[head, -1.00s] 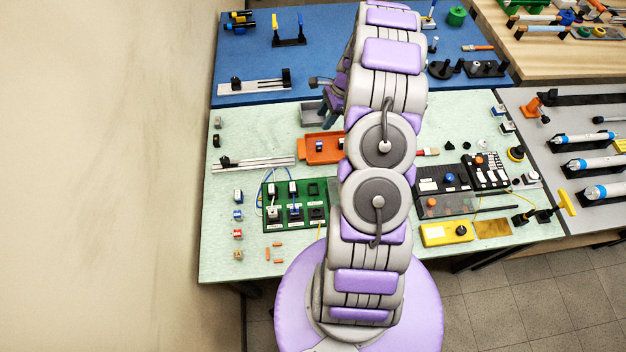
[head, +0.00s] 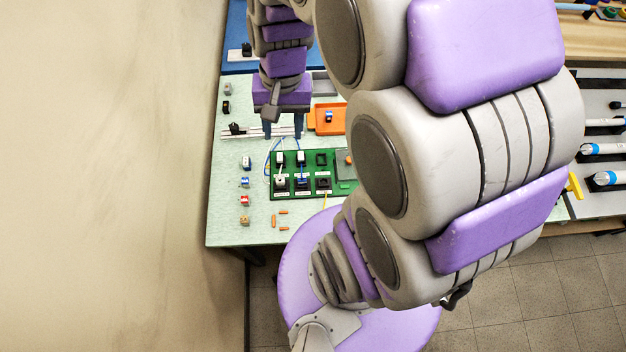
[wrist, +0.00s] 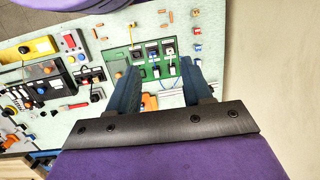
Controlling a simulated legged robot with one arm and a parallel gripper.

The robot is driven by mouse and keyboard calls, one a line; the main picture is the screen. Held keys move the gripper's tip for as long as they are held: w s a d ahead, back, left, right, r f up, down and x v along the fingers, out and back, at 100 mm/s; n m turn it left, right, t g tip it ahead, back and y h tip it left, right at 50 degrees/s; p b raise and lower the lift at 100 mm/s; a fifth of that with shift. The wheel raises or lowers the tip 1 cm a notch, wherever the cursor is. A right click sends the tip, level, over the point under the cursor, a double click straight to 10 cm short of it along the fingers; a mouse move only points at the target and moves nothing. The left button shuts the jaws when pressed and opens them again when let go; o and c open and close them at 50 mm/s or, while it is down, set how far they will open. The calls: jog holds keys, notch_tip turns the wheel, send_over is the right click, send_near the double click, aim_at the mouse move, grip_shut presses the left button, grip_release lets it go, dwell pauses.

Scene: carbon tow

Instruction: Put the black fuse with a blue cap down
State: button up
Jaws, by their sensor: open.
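A small dark item with a blue part (head: 329,117) lies in the orange tray (head: 341,128); it looks like the black fuse with a blue cap, but is too small to be sure. A blue-marked piece (head: 302,181) also sits in the lower row of the green board (head: 264,186). My gripper (head: 283,130) points down, left of the tray and behind the board. Its blue fingers are wide apart and nothing shows between them. In the wrist view my gripper (wrist: 158,85) is also open, with the green board (wrist: 139,73) beyond the fingertips.
A rail (head: 236,131) lies left of my gripper. Several small coloured blocks (head: 244,201) stand in a column at the table's left, with orange pegs (head: 283,212) nearby. My arm hides the table's right side in the head view. A wall rises on the left.

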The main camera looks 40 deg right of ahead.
jog(key=s+a+r+n+h, duration=0.1)
jog(key=s+a+n, duration=0.2)
jog(key=s, duration=1.1)
jog(key=n, duration=0.3)
jog(key=shift+r+h, duration=0.35)
jog(key=shift+h, duration=0.05)
jog(key=shift+s+d, duration=0.1)
